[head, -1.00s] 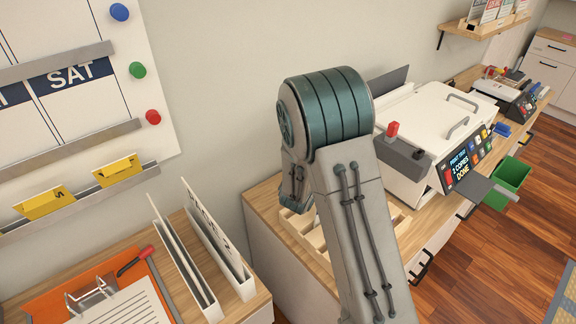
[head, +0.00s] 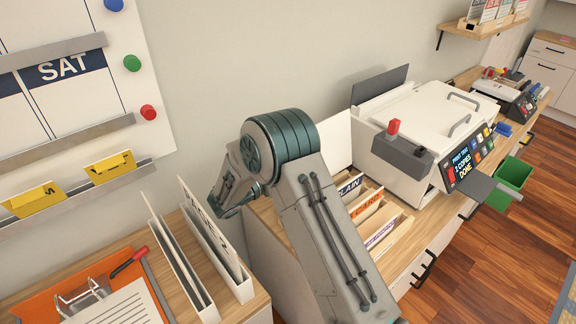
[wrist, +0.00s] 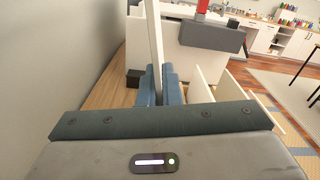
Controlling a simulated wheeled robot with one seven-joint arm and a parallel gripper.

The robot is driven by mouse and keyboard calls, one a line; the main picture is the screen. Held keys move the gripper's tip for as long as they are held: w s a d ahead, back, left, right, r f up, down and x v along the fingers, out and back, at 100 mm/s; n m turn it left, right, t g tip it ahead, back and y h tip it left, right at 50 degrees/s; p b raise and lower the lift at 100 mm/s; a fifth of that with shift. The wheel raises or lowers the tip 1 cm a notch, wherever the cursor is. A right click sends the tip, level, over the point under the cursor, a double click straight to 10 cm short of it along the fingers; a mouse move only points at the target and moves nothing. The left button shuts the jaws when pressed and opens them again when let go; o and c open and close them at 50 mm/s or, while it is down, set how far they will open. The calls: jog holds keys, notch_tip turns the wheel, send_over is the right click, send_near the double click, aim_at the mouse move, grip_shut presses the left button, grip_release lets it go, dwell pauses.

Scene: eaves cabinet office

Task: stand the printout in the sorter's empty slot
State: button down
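The printout, a thin white sheet (wrist: 154,35), shows nearly edge-on in the wrist view between the two blue fingers of my gripper (wrist: 160,84). The fingers are closed on it and it extends ahead of them. In the head view a white sheet (head: 338,138), apparently the same one, stands upright behind my arm, left of the printer. My gripper is hidden there. The wooden sorter (head: 392,222) has slots with labels including PLAIN and CARD. Its pale dividers (wrist: 200,88) show right of the fingers in the wrist view. Whether the sheet's lower edge is inside a slot is hidden.
A white printer (head: 425,115) with a lit panel stands right of the sorter. White upright holders (head: 182,268) stand on the left counter beside an orange folder (head: 48,292). The wall runs close along the left in the wrist view.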

jog(key=shift+f+b, duration=3.2)
jog(key=shift+f, duration=1.7)
jog(key=c, duration=1.2)
grip_release()
jog(key=shift+c, duration=0.2)
